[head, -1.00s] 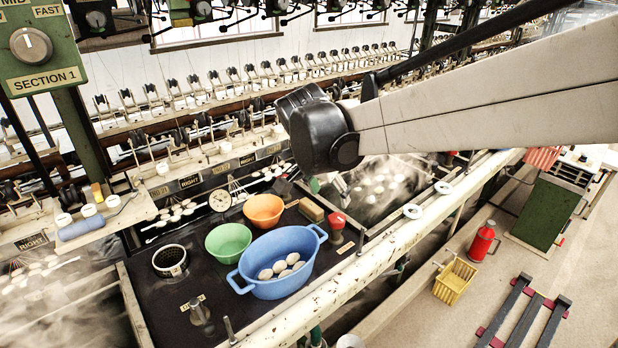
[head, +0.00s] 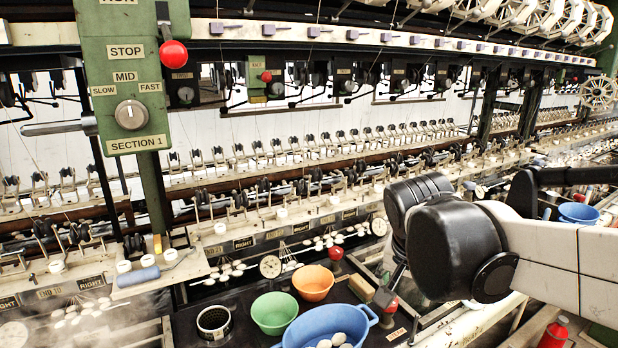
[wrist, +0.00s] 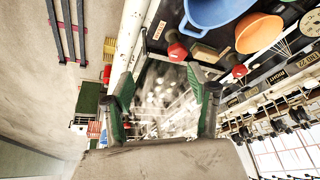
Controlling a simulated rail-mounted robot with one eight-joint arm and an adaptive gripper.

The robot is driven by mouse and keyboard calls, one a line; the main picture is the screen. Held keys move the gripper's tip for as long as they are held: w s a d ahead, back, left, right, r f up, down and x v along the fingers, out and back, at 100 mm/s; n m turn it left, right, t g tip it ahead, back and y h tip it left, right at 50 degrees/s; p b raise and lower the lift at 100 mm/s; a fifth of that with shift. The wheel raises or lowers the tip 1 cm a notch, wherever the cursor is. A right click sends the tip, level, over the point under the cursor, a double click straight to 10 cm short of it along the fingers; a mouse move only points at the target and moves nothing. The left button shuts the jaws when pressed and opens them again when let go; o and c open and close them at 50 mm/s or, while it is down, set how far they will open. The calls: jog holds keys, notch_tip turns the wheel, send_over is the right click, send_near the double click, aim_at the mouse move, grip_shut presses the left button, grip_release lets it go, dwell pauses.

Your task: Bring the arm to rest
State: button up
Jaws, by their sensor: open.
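My arm (head: 560,255) reaches in from the right of the head view, its black wrist joint (head: 455,245) above the basins. The joint hides most of my gripper there. In the wrist view my gripper (wrist: 160,82) is open, with its two green-and-grey fingers apart. Nothing is held between them. A steaming basin (wrist: 165,100) with pale cocoons shows beyond the gap between the fingers.
A blue tub (head: 325,325) with cocoons, a green bowl (head: 274,313) and an orange bowl (head: 313,282) stand on the dark bench left of my wrist. A green control panel (head: 128,80) stands at upper left. A red flask (head: 553,333) is at lower right.

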jog(key=s+f+n+t+y, duration=0.1)
jog(key=s+n, duration=0.2)
jog(key=s, duration=0.3)
jog(key=s+d+f+n+t, duration=0.1)
jog(key=s+n+t, duration=0.1)
jog(key=s, duration=0.4)
jog(key=shift+s+d+f+n+y, duration=0.25)
jog(key=shift+n+y, duration=0.15)
jog(key=shift+n, duration=0.1)
